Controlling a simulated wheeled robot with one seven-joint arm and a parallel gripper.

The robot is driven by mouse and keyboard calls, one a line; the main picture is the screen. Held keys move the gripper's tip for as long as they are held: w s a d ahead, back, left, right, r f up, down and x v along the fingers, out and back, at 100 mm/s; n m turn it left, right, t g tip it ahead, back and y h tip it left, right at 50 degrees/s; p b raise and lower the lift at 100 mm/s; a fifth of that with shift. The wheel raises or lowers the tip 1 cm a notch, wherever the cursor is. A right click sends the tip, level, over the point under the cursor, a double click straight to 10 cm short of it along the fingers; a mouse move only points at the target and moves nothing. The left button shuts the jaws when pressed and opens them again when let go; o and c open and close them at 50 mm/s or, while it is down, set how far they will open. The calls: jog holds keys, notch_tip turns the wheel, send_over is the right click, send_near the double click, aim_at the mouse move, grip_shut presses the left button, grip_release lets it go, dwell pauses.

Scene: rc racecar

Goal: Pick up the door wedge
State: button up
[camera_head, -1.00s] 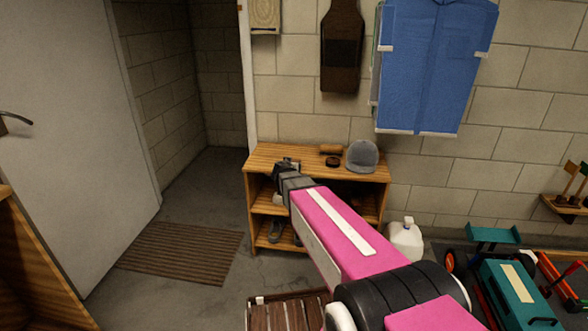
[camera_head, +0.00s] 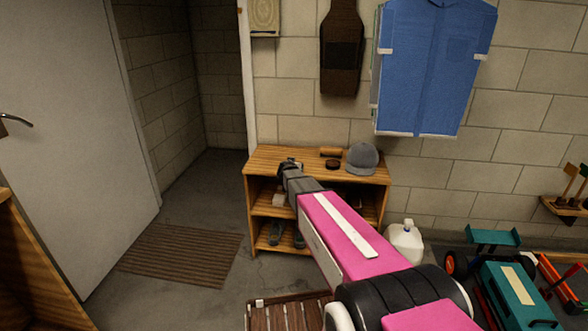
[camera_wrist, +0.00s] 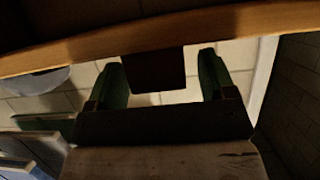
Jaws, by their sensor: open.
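In the wrist view a dark brown block (camera_wrist: 155,70) shows between my two green fingertips, against the wooden edge of the shelf. It may be the door wedge, but the dim light does not let me be sure. My gripper (camera_wrist: 162,80) is open, one finger on each side of the block, with pale gaps between. Whether the fingers touch it I cannot tell. In the head view my gripper (camera_head: 290,164) is at the left part of the wooden shelf unit (camera_head: 262,160), near its top. My arm and gripper hide what lies there.
A grey cap (camera_head: 362,158), a brown brush-like item (camera_head: 330,152) and a dark round item (camera_head: 332,166) lie on the shelf top. Shoes (camera_head: 277,233) and a small pale item (camera_head: 278,200) are on the lower shelves. A white jug (camera_head: 405,240) stands at right.

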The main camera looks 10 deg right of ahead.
jog(key=c, duration=1)
jog(key=shift+r, duration=0.1)
